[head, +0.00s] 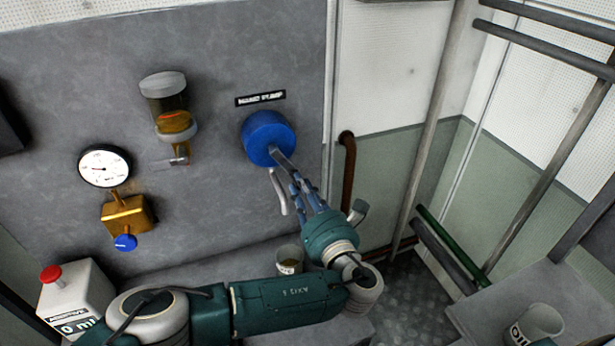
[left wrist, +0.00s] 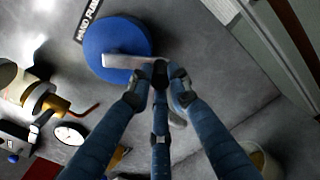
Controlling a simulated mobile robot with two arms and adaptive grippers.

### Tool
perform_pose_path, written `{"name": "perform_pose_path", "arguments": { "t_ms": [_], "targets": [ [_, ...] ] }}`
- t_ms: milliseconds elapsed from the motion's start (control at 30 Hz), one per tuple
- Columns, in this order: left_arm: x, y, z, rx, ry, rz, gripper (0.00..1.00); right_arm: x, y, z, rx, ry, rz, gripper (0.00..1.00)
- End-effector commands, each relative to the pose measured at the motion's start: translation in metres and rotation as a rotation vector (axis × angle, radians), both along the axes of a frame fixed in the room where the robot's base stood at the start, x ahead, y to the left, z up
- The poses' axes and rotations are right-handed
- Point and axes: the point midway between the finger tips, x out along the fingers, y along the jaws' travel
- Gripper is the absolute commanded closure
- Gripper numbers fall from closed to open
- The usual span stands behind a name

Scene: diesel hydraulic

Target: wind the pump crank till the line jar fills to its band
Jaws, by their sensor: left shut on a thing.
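The pump crank has a round blue hub (head: 268,138) on the grey wall panel, under a hand pump label. A flat metal crank arm (head: 283,160) runs from the hub down and right to my left gripper (head: 298,187). My left gripper is shut on the crank near its outer end, its fingers hiding part of it. The left wrist view shows the hub (left wrist: 117,48) and arm (left wrist: 122,62) reaching the fingertips (left wrist: 160,76). The line jar (head: 165,100) is clear, with amber fluid low inside. A reddish band shows near the fluid's top; their exact gap is unclear. My right gripper is out of view.
A white dial gauge (head: 104,166) sits above a brass valve block (head: 128,214) with a blue knob. A box with a red button (head: 70,300) stands lower left. A cup (head: 289,260) stands behind my left arm. Pipes and rails run along the right.

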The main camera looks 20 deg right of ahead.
Motion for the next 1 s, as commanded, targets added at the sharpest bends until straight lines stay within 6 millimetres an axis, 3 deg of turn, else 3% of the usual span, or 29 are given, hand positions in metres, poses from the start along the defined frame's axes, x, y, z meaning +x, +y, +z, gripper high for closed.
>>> {"name": "perform_pose_path", "arguments": {
  "t_ms": [300,867,1000],
  "targets": [
    [0.002,0.012,-0.001,0.146,-0.001,0.006,1.0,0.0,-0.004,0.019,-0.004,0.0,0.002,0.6],
    [0.003,0.015,-0.002,0.181,-0.002,0.008,1.0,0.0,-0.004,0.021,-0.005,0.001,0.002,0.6],
    [0.003,0.015,-0.002,0.181,-0.003,0.008,1.0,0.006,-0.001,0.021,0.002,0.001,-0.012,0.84]
  ]
}}
